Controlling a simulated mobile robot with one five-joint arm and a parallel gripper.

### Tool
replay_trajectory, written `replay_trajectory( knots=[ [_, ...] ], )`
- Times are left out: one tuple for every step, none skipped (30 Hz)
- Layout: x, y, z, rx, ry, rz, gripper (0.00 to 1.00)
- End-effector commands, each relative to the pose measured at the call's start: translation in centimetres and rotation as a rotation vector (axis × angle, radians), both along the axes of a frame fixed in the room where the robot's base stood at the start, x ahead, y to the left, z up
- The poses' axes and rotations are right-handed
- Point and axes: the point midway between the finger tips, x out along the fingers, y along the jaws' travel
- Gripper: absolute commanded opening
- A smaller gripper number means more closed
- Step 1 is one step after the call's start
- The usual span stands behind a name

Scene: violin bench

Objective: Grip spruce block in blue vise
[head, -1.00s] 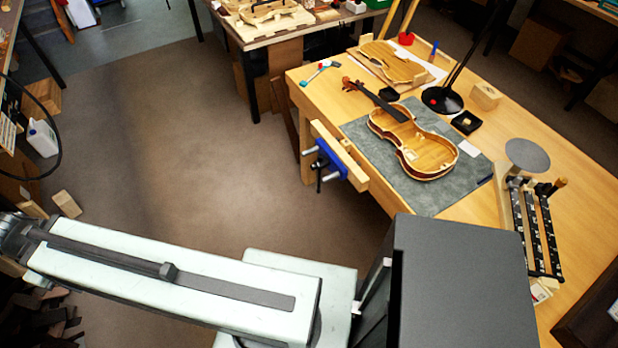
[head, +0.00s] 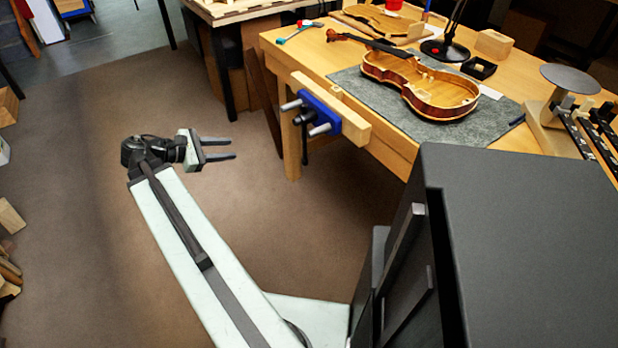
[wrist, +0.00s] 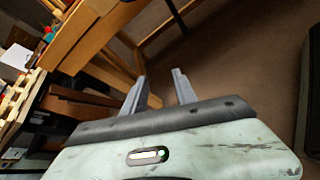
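The blue vise (head: 322,113) is fixed to the near left end of the workbench in the head view, with a pale wooden jaw, metal rods and a dark screw. I see no block in it. My gripper (head: 235,149) is over the floor, left of the vise and apart from it, with its fingers pointing right. The fingers are apart and empty; the wrist view shows the same open gripper (wrist: 158,90). A pale wooden block (head: 494,44) lies on the far part of the bench, and another (head: 11,215) is at the left edge. I cannot tell which is spruce.
An open violin body (head: 425,88) lies on a grey mat (head: 495,135) on the workbench. A round grey disc on a stand (head: 577,78) and clamps are at the right. Another table (head: 275,14) stands behind. The floor (head: 95,150) left of my gripper is mostly clear.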

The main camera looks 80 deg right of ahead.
Motion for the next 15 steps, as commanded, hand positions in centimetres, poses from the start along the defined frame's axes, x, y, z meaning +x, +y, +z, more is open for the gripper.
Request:
replay_trajectory(
  knots=[
    [-3.5, -2.0, -3.9, -0.006, 0.1, -0.032, 0.34],
    [-5.4, -2.9, -4.3, -0.005, 0.163, -0.047, 0.34],
    [-7.7, -3.9, -4.6, 0.0, 0.244, -0.069, 0.34],
    [-9.4, -4.5, -4.8, 0.005, 0.301, -0.087, 0.34],
    [-10.9, -5.0, -4.9, 0.013, 0.354, -0.103, 0.34],
    [-12.6, -5.5, -5.0, 0.024, 0.417, -0.126, 0.34],
    [-13.7, -5.7, -5.0, 0.032, 0.458, -0.14, 0.34],
    [-14.7, -6.0, -5.0, 0.041, 0.495, -0.154, 0.34],
    [-15.8, -6.2, -4.8, 0.051, 0.536, -0.169, 0.34],
    [-16.4, -6.3, -4.7, 0.059, 0.56, -0.179, 0.34],
    [-16.9, -6.4, -4.6, 0.063, 0.579, -0.186, 0.34],
    [-17.4, -6.4, -4.4, 0.07, 0.599, -0.193, 0.34],
    [-17.6, -6.5, -4.2, 0.072, 0.608, -0.198, 0.34],
    [-17.7, -6.5, -4.0, 0.074, 0.615, -0.199, 0.34],
    [-17.8, -6.5, -3.9, 0.075, 0.62, -0.201, 0.34]
  ],
)
